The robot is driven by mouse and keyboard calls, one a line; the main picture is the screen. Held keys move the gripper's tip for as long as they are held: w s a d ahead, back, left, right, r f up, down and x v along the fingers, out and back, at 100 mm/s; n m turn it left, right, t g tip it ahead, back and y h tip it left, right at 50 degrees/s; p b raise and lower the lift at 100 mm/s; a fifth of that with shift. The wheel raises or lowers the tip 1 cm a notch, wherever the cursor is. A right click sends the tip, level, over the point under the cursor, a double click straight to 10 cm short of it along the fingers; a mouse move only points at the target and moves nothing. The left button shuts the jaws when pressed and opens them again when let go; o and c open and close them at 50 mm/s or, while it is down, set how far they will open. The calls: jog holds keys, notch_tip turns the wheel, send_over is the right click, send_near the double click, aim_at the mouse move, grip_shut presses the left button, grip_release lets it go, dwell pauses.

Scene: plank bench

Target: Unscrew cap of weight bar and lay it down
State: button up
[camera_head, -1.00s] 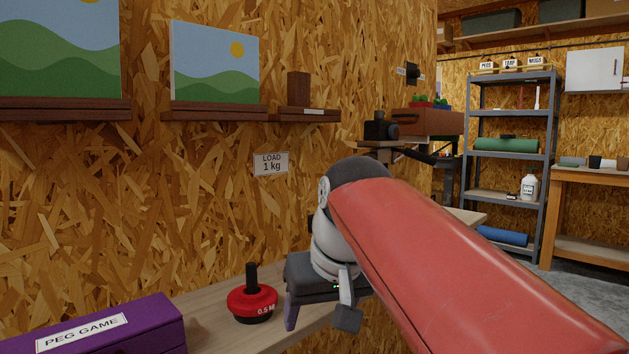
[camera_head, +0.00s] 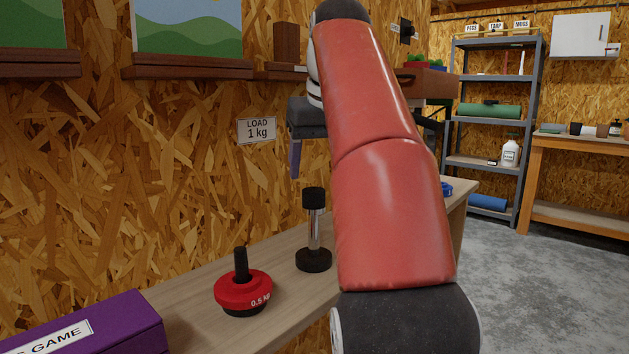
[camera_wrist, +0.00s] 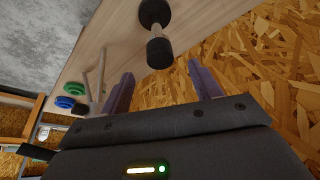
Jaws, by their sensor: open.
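The weight bar (camera_head: 314,233) stands upright on the plank bench, a shiny metal rod on a round black base. A black cylindrical cap (camera_head: 313,199) sits on its top. In the wrist view the cap (camera_wrist: 160,52) lies just beyond and between my fingers, with the black base (camera_wrist: 154,12) farther off. My gripper (camera_wrist: 160,74) is open and empty, apart from the cap.
A red 0.5 kg weight (camera_head: 243,288) on a black post stands left of the bar. A purple peg game box (camera_head: 100,330) is at the near left. Green (camera_wrist: 65,102) and blue discs (camera_wrist: 74,88) lie farther along the bench (camera_head: 205,309). The chipboard wall (camera_head: 200,190) runs close behind.

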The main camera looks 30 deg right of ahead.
aim_at(316, 190)
jog(key=shift+x, duration=2.8)
jog(key=c, duration=1.1)
jog(key=shift+r+n, duration=0.1)
jog(key=shift+n, duration=0.3)
jog(key=shift+c, duration=0.3)
jog(key=shift+n+y, duration=0.6)
jog(key=shift+n, duration=0.5)
jog(key=shift+d+n+y, duration=0.2)
jog(key=shift+n+y, duration=0.2)
jog(key=shift+n, duration=0.8)
